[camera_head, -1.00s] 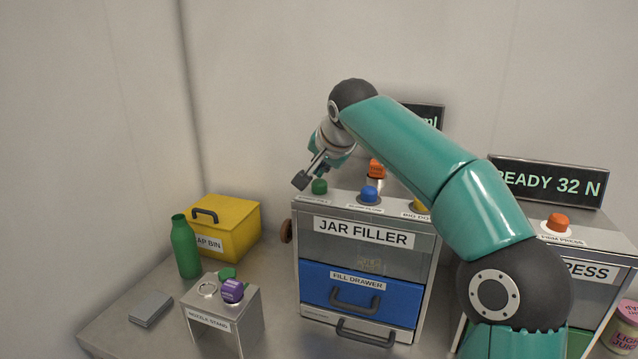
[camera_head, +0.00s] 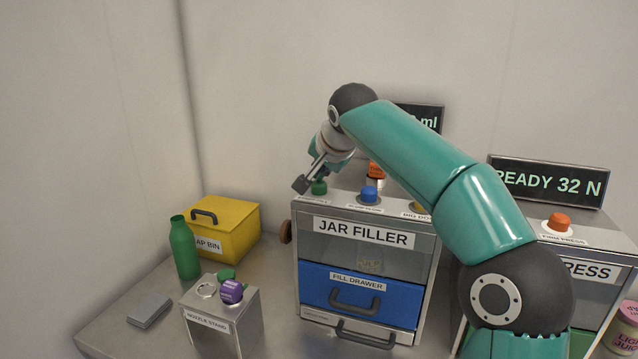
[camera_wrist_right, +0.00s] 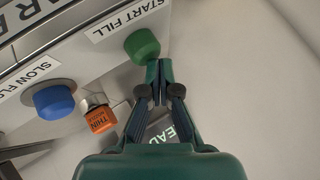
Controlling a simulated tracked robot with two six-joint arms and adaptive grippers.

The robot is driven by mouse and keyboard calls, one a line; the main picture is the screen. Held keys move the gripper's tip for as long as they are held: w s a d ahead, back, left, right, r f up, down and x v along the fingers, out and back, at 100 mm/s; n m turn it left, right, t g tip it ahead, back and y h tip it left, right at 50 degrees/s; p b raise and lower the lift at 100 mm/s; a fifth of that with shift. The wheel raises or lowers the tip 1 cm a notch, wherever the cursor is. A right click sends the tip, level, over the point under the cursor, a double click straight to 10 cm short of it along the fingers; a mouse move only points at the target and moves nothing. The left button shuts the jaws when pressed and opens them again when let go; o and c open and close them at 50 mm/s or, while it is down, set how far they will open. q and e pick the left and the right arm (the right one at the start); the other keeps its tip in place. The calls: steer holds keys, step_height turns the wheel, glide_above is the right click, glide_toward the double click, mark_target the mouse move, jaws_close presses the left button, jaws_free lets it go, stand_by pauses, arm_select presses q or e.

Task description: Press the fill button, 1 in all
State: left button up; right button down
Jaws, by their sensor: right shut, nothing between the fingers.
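The jar filler (camera_head: 364,234) is a grey box with buttons on its top. Its green button (camera_head: 319,187) is at the top's left end. In the right wrist view the green button (camera_wrist_right: 142,45) sits beside a "START FILL" label (camera_wrist_right: 128,18). My right gripper (camera_head: 301,184) is shut and empty, its tips pointing down just at the left of the green button in the head view. In the right wrist view the shut fingertips (camera_wrist_right: 158,66) appear right at the button's edge; whether they touch it I cannot tell. My left gripper is not in view.
A blue button (camera_head: 369,195) and an orange nozzle labelled "THIN" (camera_wrist_right: 101,119) stand nearby on the filler. The press (camera_head: 590,245) with an orange button is at the right. A yellow bin (camera_head: 236,236), green bottle (camera_head: 185,249) and nozzle stand (camera_head: 243,318) are at the left.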

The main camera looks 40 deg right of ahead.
mark_target(320, 183)
steer(key=shift+f, duration=0.3)
steer(key=shift+r, duration=0.1)
stand_by(0.3)
steer(key=shift+r+p, duration=0.75)
steer(key=shift+r, duration=0.15)
step_height(320, 183, up, 5)
steer(key=p, duration=0.5)
stand_by(0.5)
